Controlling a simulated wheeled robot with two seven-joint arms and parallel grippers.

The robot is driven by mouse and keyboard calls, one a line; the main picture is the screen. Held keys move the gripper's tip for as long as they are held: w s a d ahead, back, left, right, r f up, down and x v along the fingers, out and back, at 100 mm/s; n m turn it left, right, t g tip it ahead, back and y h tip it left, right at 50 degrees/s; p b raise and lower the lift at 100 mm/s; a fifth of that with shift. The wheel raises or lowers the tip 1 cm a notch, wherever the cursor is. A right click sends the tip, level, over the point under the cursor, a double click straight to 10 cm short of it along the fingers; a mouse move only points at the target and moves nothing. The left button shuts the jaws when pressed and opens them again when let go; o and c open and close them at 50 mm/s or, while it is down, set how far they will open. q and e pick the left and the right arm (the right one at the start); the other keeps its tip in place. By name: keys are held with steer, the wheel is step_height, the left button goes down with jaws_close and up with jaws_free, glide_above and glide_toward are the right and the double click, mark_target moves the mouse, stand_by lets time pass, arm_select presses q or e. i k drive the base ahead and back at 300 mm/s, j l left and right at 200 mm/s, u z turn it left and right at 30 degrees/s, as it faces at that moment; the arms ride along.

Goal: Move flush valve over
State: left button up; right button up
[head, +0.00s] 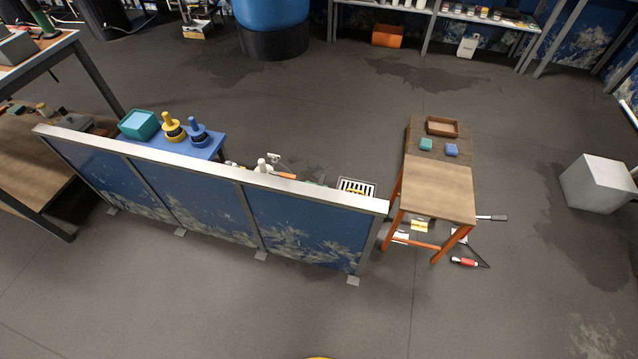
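Neither of my grippers is in the head view. I cannot tell for sure which thing is the flush valve. A yellow valve-like piece (173,130) and a blue valve-like piece (197,133) stand upright on a small blue table (205,151), beside a teal bin (139,125). A white fitting (262,165) with an orange part (286,176) shows just behind the top rail of a low blue partition (200,205). The partition hides its lower part.
The partition crosses the middle. A floor drain grate (356,187) lies behind its right end. A wooden stand with orange legs (440,188) holds a brown tray (442,127) and two small blocks. Tools lie beneath it. A white cube (598,185) stands right. The front floor is clear.

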mark_target(322, 177)
steer(key=i+j+z, duration=0.15)
steer(key=j+z, duration=0.25)
steer(key=j, duration=0.15)
steer(key=j+z, duration=0.4)
steer(key=j, duration=0.2)
steer(key=j+z, duration=0.45)
steer(key=j, duration=0.2)
steer(key=j+z, duration=0.4)
steer(key=j, duration=0.2)
steer(key=k+l, duration=0.05)
